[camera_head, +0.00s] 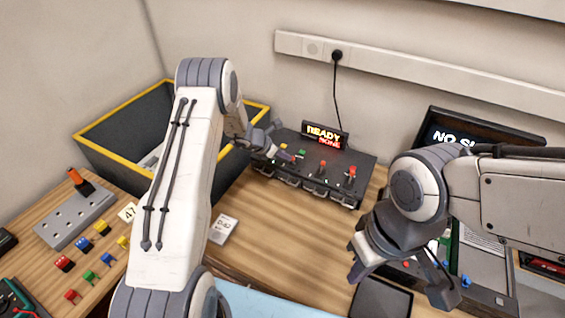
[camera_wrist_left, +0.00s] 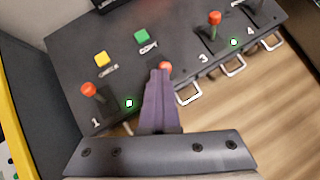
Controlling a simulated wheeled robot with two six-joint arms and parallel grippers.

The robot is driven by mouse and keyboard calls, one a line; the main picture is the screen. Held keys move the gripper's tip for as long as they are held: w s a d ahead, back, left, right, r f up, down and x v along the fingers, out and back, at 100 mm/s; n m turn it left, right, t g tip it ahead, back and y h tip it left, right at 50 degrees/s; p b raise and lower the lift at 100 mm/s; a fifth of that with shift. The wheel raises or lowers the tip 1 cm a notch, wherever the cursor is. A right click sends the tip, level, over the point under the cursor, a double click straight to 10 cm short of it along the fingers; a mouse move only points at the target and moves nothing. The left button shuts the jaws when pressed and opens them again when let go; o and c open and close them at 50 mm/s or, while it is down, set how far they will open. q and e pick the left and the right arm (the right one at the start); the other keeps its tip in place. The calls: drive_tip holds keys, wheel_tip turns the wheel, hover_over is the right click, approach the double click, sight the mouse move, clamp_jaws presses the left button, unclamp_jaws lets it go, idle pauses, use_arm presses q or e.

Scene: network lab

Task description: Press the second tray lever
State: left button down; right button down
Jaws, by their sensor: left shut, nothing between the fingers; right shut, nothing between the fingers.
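The black lever unit (camera_head: 312,172) stands on the bench against the back wall, with several red-knobbed levers. In the left wrist view, lever 1 (camera_wrist_left: 88,89) is at left and lever 3 (camera_wrist_left: 214,17) at upper right. The second lever's red knob (camera_wrist_left: 165,66) shows just past my fingertips; its shaft is hidden. My left gripper (camera_head: 286,156) is shut and empty, its tips (camera_wrist_left: 160,76) over that lever. I cannot tell whether they touch. My right gripper (camera_head: 362,265) is shut and empty, at right above the bench.
A yellow-rimmed dark crate (camera_head: 108,165) stands left of the unit. A small display (camera_head: 325,135) reading READY sits behind it. A yellow button (camera_wrist_left: 102,59) and a green button (camera_wrist_left: 141,36) are on its top.

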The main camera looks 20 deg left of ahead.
use_arm(q)
drive_tip(key=shift+s+d+f, duration=0.15)
drive_tip(key=shift+d, duration=0.15)
drive_tip(key=shift+r+p, duration=0.45)
drive_tip(key=shift+r, duration=0.2)
drive_tip(key=shift+a+r, duration=0.15)
drive_tip(key=shift+a, duration=0.05)
drive_tip(key=shift+a+f+b, duration=0.2)
drive_tip(key=shift+b, duration=0.1)
drive_tip(key=s+a+r+b, duration=0.4)
drive_tip(key=s+a, duration=0.2)
drive_tip(key=s, duration=0.4)
drive_tip(key=shift+a, duration=0.3)
